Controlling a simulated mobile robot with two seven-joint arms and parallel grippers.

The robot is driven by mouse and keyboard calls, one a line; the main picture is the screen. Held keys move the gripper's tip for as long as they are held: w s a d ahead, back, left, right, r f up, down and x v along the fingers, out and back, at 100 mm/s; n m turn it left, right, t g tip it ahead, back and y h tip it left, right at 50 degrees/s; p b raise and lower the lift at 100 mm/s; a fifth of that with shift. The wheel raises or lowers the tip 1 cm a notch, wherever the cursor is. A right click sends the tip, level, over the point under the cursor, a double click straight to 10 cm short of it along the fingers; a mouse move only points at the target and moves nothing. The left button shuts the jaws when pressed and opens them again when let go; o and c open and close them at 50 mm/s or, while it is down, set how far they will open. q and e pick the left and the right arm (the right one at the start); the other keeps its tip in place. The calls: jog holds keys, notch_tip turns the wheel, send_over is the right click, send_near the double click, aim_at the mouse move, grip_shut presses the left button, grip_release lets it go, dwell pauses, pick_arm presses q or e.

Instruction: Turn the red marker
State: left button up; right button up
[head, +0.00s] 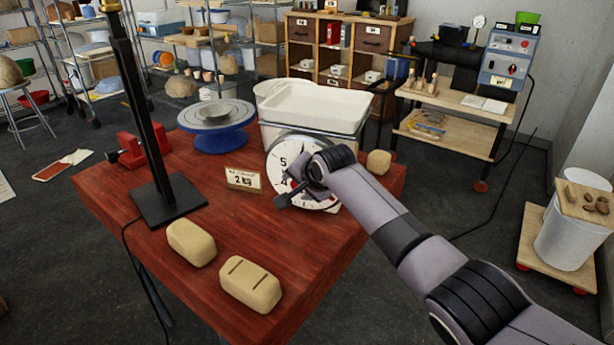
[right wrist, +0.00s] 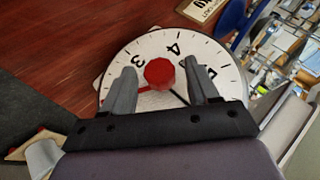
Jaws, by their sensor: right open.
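A white round scale dial (head: 283,157) with black numerals stands on the red table, below a white tub. In the right wrist view, the dial (right wrist: 150,50) fills the middle, and a red knob (right wrist: 160,73) sits at its centre with a short red pointer beside it and a thin black pointer. My right gripper (head: 293,186) is in front of the dial. In the wrist view its open fingers (right wrist: 163,76) stand on either side of the red knob; whether they touch it I cannot tell. In the head view the gripper mostly hides the knob. My left gripper is out of view.
On the red table (head: 225,215) are clay blocks (head: 250,285), a "2 kg" card (head: 243,179), a black post on a square base (head: 168,202), a blue turntable (head: 218,138) and a red clamp-like tool (head: 130,150). The white tub (head: 310,105) rises behind the dial.

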jog(key=shift+p+v, duration=0.4)
jog(key=shift+v, duration=2.25)
jog(key=shift+s+f, duration=0.1)
jog(key=shift+f, duration=0.05)
